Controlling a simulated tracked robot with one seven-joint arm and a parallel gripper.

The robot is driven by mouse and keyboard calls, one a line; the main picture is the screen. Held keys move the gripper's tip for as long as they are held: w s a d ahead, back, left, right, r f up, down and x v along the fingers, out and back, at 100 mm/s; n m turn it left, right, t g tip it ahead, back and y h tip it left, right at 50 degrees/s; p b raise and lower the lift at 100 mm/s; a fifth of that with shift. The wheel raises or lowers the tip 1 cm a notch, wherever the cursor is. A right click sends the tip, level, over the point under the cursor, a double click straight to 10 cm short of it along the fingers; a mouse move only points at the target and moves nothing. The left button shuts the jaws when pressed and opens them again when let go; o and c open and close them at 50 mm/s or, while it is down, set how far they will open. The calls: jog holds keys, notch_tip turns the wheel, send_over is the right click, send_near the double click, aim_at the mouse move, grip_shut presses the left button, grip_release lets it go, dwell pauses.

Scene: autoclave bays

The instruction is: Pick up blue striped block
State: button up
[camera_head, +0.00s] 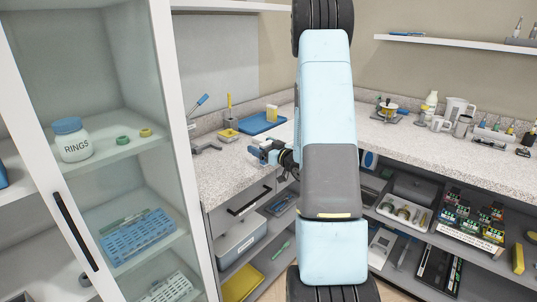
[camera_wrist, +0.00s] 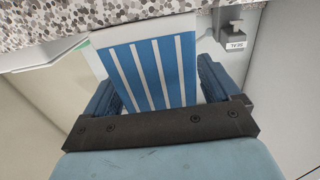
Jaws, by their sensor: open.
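The blue striped block (camera_wrist: 152,68), blue with white stripes along its face, fills the middle of the wrist view. My gripper (camera_wrist: 160,85) is open, with one dark blue finger on each side of the block. The block's near end is hidden behind the dark bar of my gripper, and I cannot tell whether either finger touches it. In the head view my gripper (camera_head: 268,150) is at the front edge of the speckled counter, left of my arm. The block is too small there to make out clearly.
The speckled counter (camera_wrist: 60,20) runs along the top of the wrist view, with a small labelled grey fixture (camera_wrist: 232,40) at right. A blue tray (camera_head: 262,122) stands behind my gripper. A glass cabinet (camera_head: 110,150) stands at left, and open shelves lie below the counter.

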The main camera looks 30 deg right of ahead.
jog(key=shift+c, duration=0.3)
jog(key=c, duration=1)
